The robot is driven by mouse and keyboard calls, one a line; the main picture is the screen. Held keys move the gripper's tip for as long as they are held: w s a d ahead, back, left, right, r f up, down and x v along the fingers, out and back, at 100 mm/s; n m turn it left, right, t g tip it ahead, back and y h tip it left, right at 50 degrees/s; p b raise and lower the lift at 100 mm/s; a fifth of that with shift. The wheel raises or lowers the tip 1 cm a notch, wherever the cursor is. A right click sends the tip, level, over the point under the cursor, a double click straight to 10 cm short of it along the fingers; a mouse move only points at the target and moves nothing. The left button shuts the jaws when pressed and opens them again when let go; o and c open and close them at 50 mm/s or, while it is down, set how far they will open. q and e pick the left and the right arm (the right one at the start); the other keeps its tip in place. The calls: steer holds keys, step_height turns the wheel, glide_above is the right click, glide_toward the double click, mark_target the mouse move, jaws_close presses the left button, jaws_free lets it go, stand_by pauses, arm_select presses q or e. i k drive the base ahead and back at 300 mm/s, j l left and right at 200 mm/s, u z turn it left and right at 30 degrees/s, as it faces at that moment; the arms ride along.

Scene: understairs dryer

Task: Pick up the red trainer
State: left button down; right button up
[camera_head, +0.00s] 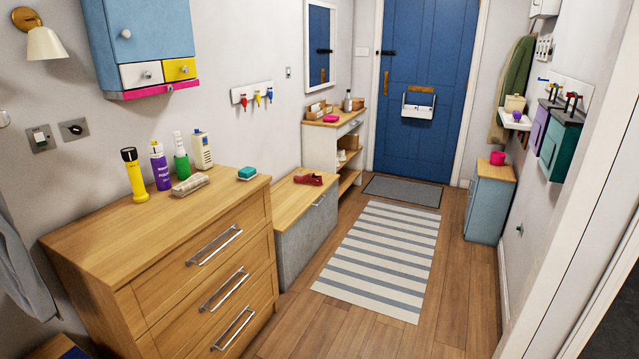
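A small dark red shoe, the red trainer (308,179), lies on the wooden top of a low grey bench (287,205). The bench stands against the left wall, just past the chest of drawers. The trainer sits near the far end of the bench top, with nothing touching it that I can see. Neither of my grippers shows in the head view, so their state and place are hidden.
A wooden chest of drawers (190,242) with bottles, a yellow torch (134,175) and a sponge on top stands at the near left. A striped rug (385,258) lies on open floor. A blue cabinet (487,205) stands right; a door frame edges the near right.

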mark_target(310, 178)
steer(key=i+l+z, duration=0.3)
steer(key=i+z, duration=0.25)
steer(key=i, duration=0.3)
steer(key=i+l+z, duration=0.1)
steer(key=i+z, duration=0.15)
steer(key=i, duration=1.9)
steer(key=i+l+u, duration=0.1)
steer(key=i+u, duration=0.3)
steer(key=i+l+u, duration=0.25)
steer(key=i+u, duration=0.15)
steer(key=i+l+u, duration=0.75)
steer(key=i+l, duration=0.1)
steer(key=l, duration=0.05)
